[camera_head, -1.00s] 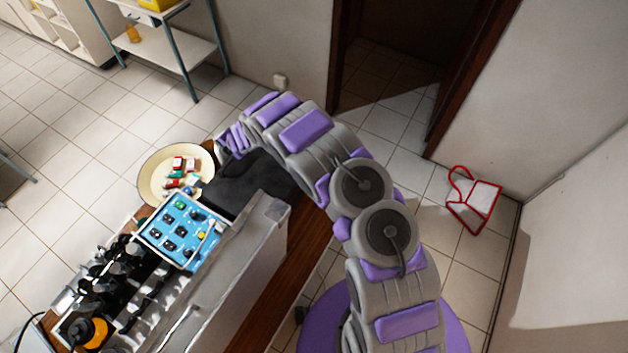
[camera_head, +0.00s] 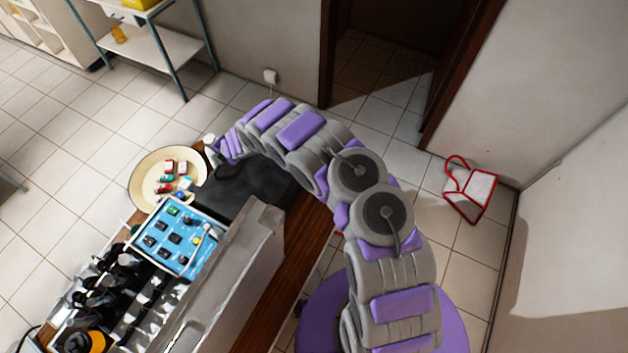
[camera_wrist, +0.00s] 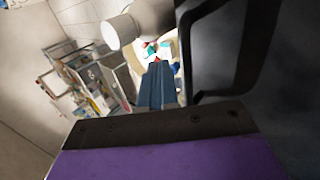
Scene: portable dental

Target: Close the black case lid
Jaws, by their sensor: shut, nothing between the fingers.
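The black case (camera_head: 245,190) shows as a dark, flat shape on the bench, under the end of my arm. In the wrist view a large dark panel (camera_wrist: 285,75) with a black handle-like bar (camera_wrist: 243,70) fills the right side, and I take it for part of the case. How far the lid is open I cannot tell. My gripper (camera_wrist: 160,68) is shut and empty, left of the bar and close to it. Whether it touches the case I cannot tell.
A cream plate (camera_head: 143,186) with several small items lies beyond the case. A blue tray (camera_head: 183,262) of black pieces and a grey metal unit (camera_head: 225,285) stand nearer. A white cylinder (camera_wrist: 119,31) is close to the fingers at upper left. A red-edged bag (camera_head: 470,194) lies on the floor.

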